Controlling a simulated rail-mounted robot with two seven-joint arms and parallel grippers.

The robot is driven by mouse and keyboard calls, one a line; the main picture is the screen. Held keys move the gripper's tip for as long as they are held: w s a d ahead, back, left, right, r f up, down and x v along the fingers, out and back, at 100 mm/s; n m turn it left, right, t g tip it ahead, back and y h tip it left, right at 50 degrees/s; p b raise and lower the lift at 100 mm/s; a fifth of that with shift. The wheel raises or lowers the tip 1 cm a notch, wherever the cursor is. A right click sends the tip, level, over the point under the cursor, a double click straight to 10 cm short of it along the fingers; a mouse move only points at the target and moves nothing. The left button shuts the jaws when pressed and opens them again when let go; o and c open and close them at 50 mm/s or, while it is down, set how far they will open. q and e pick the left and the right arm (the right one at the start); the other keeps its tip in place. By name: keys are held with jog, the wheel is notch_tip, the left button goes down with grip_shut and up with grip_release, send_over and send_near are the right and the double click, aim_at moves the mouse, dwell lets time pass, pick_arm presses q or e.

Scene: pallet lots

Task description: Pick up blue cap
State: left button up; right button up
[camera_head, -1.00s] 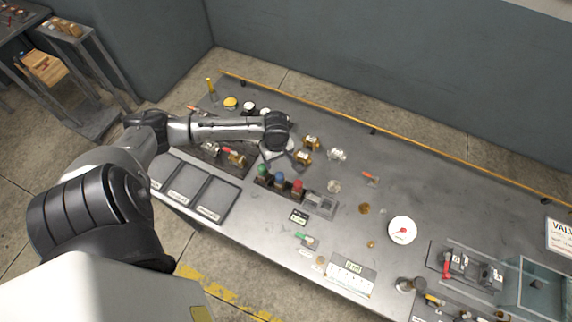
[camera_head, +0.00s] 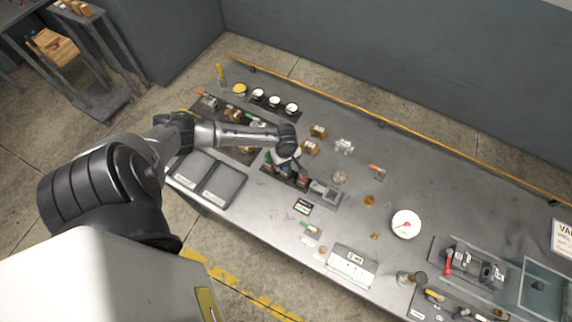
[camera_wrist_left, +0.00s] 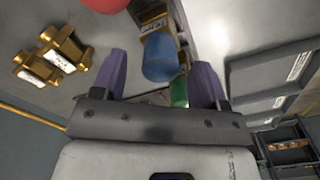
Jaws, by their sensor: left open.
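The blue cap (camera_wrist_left: 160,57) is a rounded cylinder, seen from above in the left wrist view between the two purple fingers of my left gripper (camera_wrist_left: 162,72). The fingers are apart, with visible gaps on both sides of the cap. In the head view my left gripper (camera_head: 287,163) is over the row of coloured caps and largely hides the blue one. A green cap (camera_wrist_left: 180,92) is beside the blue cap, partly hidden by the gripper. A red cap (camera_wrist_left: 103,4) is at the top edge of the wrist view. My right gripper is not in view.
Brass valves (camera_wrist_left: 62,50) lie beside the cap row. Grey trays (camera_head: 222,186) stand at its left on the bench. A small grey block (camera_head: 322,192) sits just right of the caps. A round white gauge (camera_head: 406,224) lies farther right.

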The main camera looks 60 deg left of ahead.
pick_arm(q)
jog(key=shift+f, duration=1.15)
jog(key=c, duration=1)
jog(key=shift+r, duration=0.1)
